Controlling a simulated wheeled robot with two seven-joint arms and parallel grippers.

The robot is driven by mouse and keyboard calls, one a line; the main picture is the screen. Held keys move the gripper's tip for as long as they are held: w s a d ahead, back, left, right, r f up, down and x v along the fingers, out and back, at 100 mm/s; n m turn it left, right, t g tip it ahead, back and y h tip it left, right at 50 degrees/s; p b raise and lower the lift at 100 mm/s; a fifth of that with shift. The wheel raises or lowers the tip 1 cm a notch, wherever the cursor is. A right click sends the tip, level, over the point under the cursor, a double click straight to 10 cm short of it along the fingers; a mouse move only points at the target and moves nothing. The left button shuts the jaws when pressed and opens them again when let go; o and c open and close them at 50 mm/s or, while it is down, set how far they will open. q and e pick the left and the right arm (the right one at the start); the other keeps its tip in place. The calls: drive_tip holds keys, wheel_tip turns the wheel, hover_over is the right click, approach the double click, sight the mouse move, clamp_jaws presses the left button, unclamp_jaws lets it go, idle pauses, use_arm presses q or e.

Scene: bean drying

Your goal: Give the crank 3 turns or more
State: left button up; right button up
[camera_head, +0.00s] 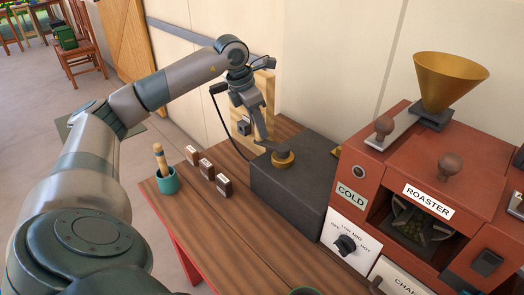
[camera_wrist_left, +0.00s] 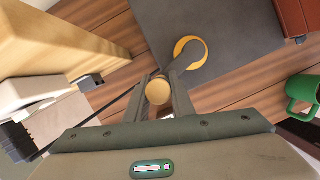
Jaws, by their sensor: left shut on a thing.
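The crank (camera_head: 276,149) sits on top of a dark grey box (camera_head: 287,188), turning on a brass hub (camera_head: 284,160). In the left wrist view the brass hub (camera_wrist_left: 184,45) shows near the top, with a short grey crank arm by it. The round tan knob (camera_wrist_left: 157,92) shows between my fingers. My left gripper (camera_head: 262,138) reaches down from above and is shut on the crank's knob, behind and left of the hub in the head view. The fingers hide part of the knob and crank arm. My right gripper is in neither view.
A red roaster (camera_head: 436,160) with a brass funnel (camera_head: 450,78) stands right of the box. A teal cup (camera_head: 168,182) with a wooden tool and small dark blocks (camera_head: 223,187) stand left on the wooden table (camera_head: 245,232). A wall (camera_head: 335,60) is close behind.

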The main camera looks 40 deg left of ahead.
use_arm(q)
drive_tip(key=o, duration=1)
drive_tip(key=shift+s, duration=0.15)
drive_tip(key=p+v, duration=0.4)
drive_tip(key=v, duration=0.3)
drive_tip(key=shift+f, duration=0.1)
idle(0.6)
